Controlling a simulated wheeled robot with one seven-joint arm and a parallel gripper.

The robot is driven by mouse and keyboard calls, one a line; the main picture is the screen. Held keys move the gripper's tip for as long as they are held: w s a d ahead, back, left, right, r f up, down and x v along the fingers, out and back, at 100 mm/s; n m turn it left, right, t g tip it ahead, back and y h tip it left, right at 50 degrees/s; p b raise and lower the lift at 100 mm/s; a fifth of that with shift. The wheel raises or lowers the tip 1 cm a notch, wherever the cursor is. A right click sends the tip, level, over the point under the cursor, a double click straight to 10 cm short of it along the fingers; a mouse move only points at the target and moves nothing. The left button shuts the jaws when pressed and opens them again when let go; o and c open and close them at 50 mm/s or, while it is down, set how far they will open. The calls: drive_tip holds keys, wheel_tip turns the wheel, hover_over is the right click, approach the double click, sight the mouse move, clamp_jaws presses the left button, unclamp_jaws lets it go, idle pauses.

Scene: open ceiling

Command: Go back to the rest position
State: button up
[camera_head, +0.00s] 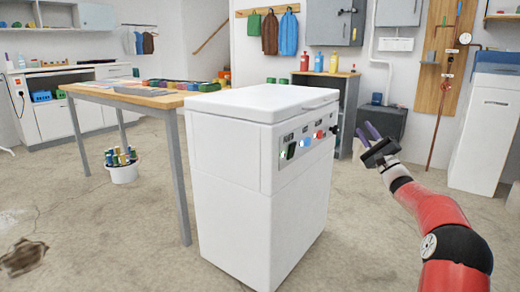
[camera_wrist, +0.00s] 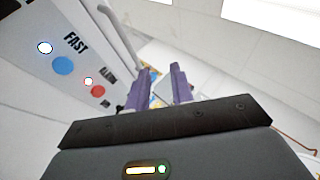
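My gripper (camera_head: 368,134) is at the right of the head view, on the end of my red arm. It is in the air to the right of a white chest-like machine (camera_head: 240,190). In the wrist view my gripper (camera_wrist: 161,84) shows two purple fingers with a gap between them and nothing held. The machine's control panel (camera_head: 305,143) has a dark, a blue and a red control and small lights. In the wrist view the panel (camera_wrist: 72,70) is at the upper left, with the word FAST, apart from the fingers. The machine's lid (camera_head: 265,102) is shut.
A wooden-topped table (camera_head: 150,97) with colourful items stands left of the machine. A white bucket (camera_head: 123,173) is on the floor under it. A cabinet with bottles (camera_head: 333,62) and a white unit (camera_head: 482,130) stand behind. Floor (camera_head: 365,225) is clear between machine and arm.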

drive_tip(key=s+a+n+g+y, duration=0.2)
drive_tip(key=s+a+n+g, duration=0.25)
drive_tip(key=a, duration=0.55)
drive_tip(key=s+a+n+g+y, duration=0.2)
drive_tip(key=s+a+n+g, duration=0.3)
drive_tip(key=a, duration=0.5)
drive_tip(key=s+a+f+n+g+h, duration=0.2)
drive_tip(key=s+a+f+g+h, duration=0.2)
drive_tip(key=s+a+g, duration=0.5)
drive_tip(key=s+d+f+n+h, duration=0.25)
drive_tip(key=s+f+h, duration=0.2)
drive_tip(key=s, duration=0.65)
drive_tip(key=s+d+f+n+t+h, duration=0.1)
drive_tip(key=s+d+f+h, duration=0.3)
drive_tip(key=s, duration=0.7)
drive_tip(key=s+d+f+n+h, duration=0.1)
drive_tip(key=s+d+f+h, duration=0.4)
drive_tip(key=s, duration=0.6)
wheel_tip(320, 180, up, 12)
drive_tip(key=y+p, duration=0.2)
drive_tip(key=p, duration=1.1)
drive_tip(key=shift+s+a, duration=0.15)
drive_tip(key=shift+a, duration=0.25)
drive_tip(key=shift+f, duration=0.15)
drive_tip(key=shift+c, duration=0.4)
